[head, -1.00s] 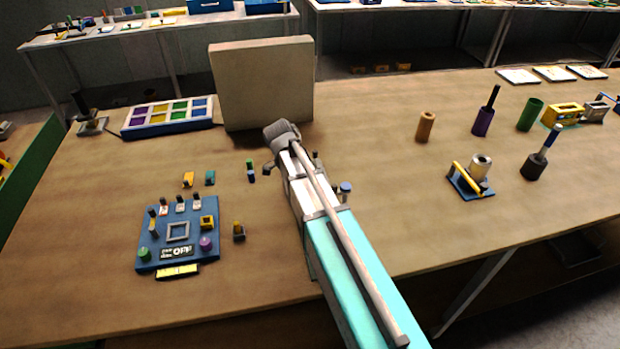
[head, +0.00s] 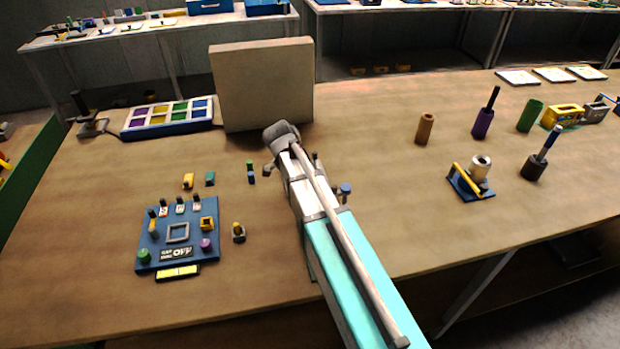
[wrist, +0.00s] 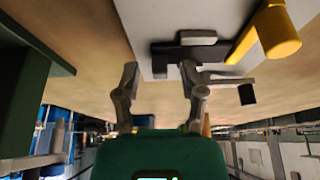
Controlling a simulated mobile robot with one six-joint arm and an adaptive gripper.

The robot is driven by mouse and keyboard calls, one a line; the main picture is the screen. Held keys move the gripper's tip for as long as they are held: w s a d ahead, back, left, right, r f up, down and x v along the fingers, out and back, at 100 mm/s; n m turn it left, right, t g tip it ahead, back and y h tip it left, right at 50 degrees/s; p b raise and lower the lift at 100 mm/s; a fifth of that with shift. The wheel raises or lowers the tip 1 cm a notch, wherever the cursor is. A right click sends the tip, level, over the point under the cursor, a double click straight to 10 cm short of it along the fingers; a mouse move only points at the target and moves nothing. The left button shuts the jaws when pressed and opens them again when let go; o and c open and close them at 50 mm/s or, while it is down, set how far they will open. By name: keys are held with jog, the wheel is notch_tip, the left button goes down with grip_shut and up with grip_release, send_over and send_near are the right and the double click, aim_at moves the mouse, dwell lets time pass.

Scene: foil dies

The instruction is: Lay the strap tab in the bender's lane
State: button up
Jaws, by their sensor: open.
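My gripper (wrist: 158,72) is open in the wrist view, with nothing visible between its two grey fingers. Just beyond the fingertips is a pale plate (wrist: 150,25) with a black block (wrist: 170,58), a small grey bar (wrist: 198,38) and a thick yellow rod (wrist: 276,32). I cannot tell for sure whether this is the bender. In the head view the arm's grey end (head: 282,136) is in front of the beige upright block, and the fingers are hidden. I cannot make out the strap tab for sure in either view.
The beige block (head: 262,85) stands behind my arm. A blue panel (head: 178,236) with knobs is at the front left, and a tray of coloured compartments (head: 168,117) at the back left. A blue-based fixture (head: 472,190) and several upright cylinders stand right.

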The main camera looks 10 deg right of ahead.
jog(key=p+v, duration=1.1)
jog(key=v, duration=0.1)
dwell(0.5)
